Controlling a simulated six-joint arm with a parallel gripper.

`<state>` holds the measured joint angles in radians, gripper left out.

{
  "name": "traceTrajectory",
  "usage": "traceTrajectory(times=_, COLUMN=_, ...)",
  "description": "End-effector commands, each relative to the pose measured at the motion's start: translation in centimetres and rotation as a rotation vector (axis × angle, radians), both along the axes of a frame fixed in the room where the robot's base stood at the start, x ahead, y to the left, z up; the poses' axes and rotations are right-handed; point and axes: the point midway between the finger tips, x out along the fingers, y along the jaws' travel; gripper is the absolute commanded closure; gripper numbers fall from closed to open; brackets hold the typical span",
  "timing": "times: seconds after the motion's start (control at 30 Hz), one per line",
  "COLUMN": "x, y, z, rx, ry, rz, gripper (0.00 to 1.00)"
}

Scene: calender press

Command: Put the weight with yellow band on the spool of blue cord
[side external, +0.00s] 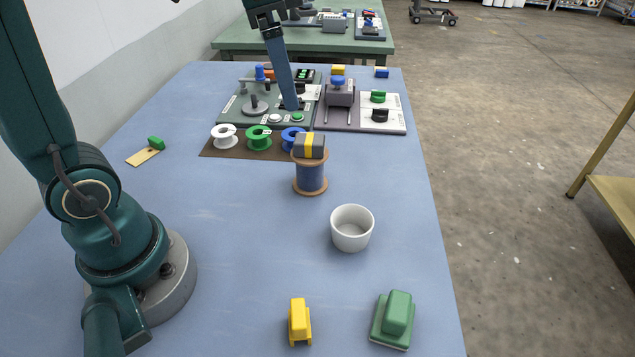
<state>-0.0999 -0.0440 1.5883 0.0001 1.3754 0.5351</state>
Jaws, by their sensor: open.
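The weight with yellow band (310,146) is a dark grey block with a yellow stripe across its middle. It rests on the top flange of the spool of blue cord (311,178), which stands upright on the blue table with wooden-coloured flanges. My gripper (290,104) reaches down from the top of the view, behind and left of the weight and apart from it. It is open and nothing shows between its fingers. Its tips appear over the control panel at the back, and its exact height is hard to tell.
A white cup (352,228) stands in front of the spool. A yellow block (299,321) and green block (394,319) lie nearest.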

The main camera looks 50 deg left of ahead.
Motion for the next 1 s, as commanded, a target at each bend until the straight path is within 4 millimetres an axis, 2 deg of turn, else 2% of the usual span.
traceTrajectory(times=0.03, x=-1.4, y=-0.5, z=-0.2, rx=-0.010, ry=-0.034, rz=0.040, gripper=0.23)
traceTrajectory(times=0.2, x=-5.1, y=-1.6, z=-1.9, rx=-0.062, ry=-0.138, rz=0.193, gripper=0.23)
traceTrajectory(times=0.4, x=-8.4, y=-2.3, z=-4.8, rx=-0.133, ry=-0.233, rz=0.335, gripper=0.23)
traceTrajectory(times=0.6, x=-9.7, y=-2.5, z=-6.4, rx=-0.171, ry=-0.272, rz=0.398, gripper=0.23)
traceTrajectory(times=1.0, x=-9.8, y=-2.6, z=-6.6, rx=-0.174, ry=-0.272, rz=0.405, gripper=0.23)
